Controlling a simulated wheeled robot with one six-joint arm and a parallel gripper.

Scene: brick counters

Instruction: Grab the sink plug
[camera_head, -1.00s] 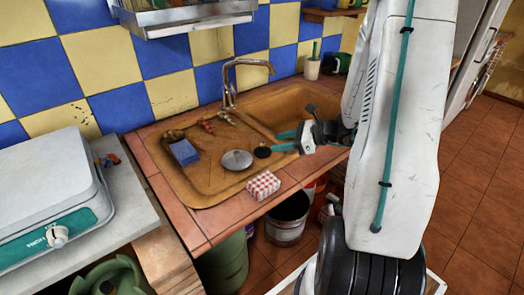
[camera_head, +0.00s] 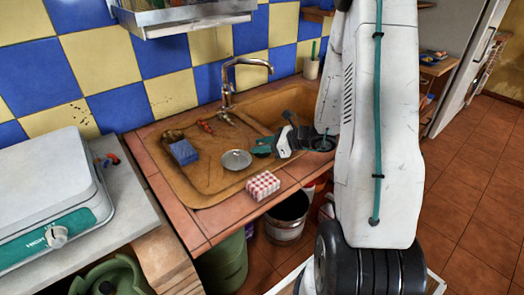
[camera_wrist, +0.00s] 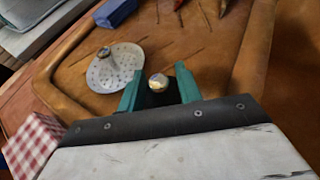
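The sink plug (camera_wrist: 156,97) is a black piece with a shiny metal knob on top, low over the brown sink's drainboard (camera_wrist: 225,75). In the wrist view it lies between the two teal fingers of my gripper (camera_wrist: 158,88), which stand apart on either side of it. I cannot tell whether they touch it. In the head view my gripper (camera_head: 262,147) is down at the drainboard, right of the metal strainer, and it hides the plug.
A round metal strainer (camera_head: 236,160) lies close to the left finger. A blue sponge (camera_head: 184,152) is farther left. A red checkered box (camera_head: 262,186) stands at the counter's front edge. The faucet (camera_head: 228,80) rises behind. The sink basin (camera_head: 278,105) is to the right.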

